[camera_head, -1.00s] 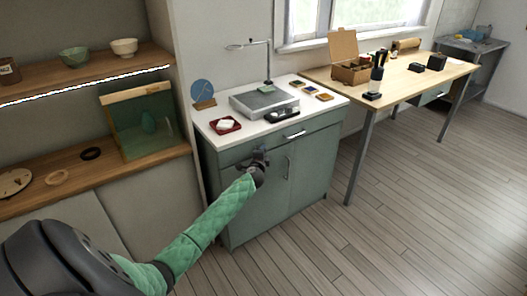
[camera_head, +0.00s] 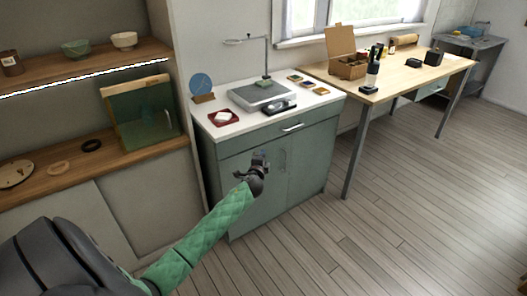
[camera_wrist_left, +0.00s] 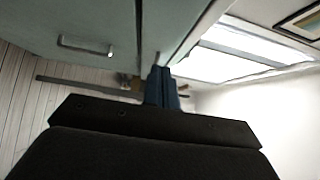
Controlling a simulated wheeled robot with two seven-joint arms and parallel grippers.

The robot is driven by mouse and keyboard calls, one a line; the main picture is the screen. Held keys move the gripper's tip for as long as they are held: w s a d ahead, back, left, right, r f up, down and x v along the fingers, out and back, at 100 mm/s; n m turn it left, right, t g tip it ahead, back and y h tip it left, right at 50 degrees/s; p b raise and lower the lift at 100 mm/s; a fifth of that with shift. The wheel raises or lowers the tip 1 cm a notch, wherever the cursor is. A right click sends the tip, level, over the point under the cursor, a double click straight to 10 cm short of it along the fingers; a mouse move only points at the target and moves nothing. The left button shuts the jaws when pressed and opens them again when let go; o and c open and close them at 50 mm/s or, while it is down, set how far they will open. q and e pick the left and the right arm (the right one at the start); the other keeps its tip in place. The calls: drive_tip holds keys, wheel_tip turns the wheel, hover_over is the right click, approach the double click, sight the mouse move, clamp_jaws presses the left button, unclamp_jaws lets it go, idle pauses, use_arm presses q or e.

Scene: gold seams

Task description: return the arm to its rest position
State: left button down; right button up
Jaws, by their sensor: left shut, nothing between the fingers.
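My left arm, in a green quilted sleeve, reaches in from the lower left of the head view. Its left gripper (camera_head: 262,157) is shut and empty, in front of the green cabinet (camera_head: 310,160) and below its white top. In the left wrist view the shut fingers (camera_wrist_left: 161,88) point toward a drawer front with a handle (camera_wrist_left: 86,46). I cannot tell from these views whether the fingers touch the cabinet. My right gripper is not in view.
On the cabinet top are a grey slab with a lamp stand (camera_head: 262,94), a red tray (camera_head: 223,118) and a blue disc (camera_head: 201,84). Wooden shelves (camera_head: 60,172) stand at left. A wooden table (camera_head: 400,80) stands at right. The plank floor (camera_head: 420,200) is clear.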

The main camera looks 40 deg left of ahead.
use_arm(q)
drive_tip(key=v, duration=0.3)
drive_tip(key=shift+f, duration=0.15)
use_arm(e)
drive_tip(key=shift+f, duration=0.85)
use_arm(q)
drive_tip(key=shift+a, duration=0.1)
